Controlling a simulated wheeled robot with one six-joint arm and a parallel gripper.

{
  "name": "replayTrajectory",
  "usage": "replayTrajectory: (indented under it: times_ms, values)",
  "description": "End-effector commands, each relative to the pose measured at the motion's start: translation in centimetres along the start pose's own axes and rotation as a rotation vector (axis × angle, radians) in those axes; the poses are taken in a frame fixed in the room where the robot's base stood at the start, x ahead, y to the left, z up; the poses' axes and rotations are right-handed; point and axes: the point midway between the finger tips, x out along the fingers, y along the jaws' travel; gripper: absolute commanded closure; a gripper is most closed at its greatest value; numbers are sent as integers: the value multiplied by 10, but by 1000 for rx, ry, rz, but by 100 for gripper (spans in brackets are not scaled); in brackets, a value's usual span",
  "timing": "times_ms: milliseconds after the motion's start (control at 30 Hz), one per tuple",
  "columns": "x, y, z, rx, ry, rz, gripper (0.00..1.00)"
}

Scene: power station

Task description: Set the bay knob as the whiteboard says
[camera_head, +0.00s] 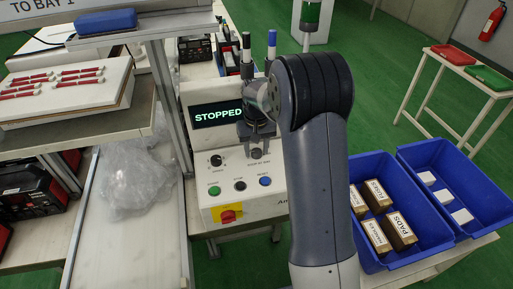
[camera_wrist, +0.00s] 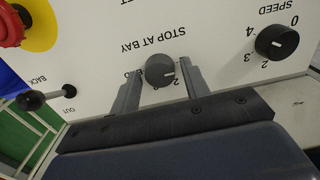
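The whiteboard (camera_head: 45,7) is at the top left of the head view, cut by the frame edge; its visible text ends "TO BAY 1". The black bay knob (camera_wrist: 160,70), labelled "STOP AT BAY", shows upside down in the wrist view; its white mark points right in that picture. Digits around it are partly hidden.
The display (camera_head: 218,114) reads "STOPPED". The speed knob (camera_wrist: 277,42) is right of the bay knob in the wrist view; a toggle lever (camera_wrist: 45,98) and red button (camera_wrist: 10,25) are left. Blue bins (camera_head: 400,255) stand right of my arm.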

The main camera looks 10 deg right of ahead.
Motion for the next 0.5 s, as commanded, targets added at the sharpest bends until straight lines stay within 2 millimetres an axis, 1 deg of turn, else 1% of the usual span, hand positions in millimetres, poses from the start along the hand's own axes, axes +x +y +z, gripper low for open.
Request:
replayTrajectory:
  times_ms: [33,100,333,433,500]
  values:
    - [0,0,0,0,-1,0,52]
    - [0,0,0,0,-1,0,46]
    - [0,0,0,1,-1,0,46]
    - [-6,0,0,1,0,0,46]
    - [-15,0,0,1,2,0,46]
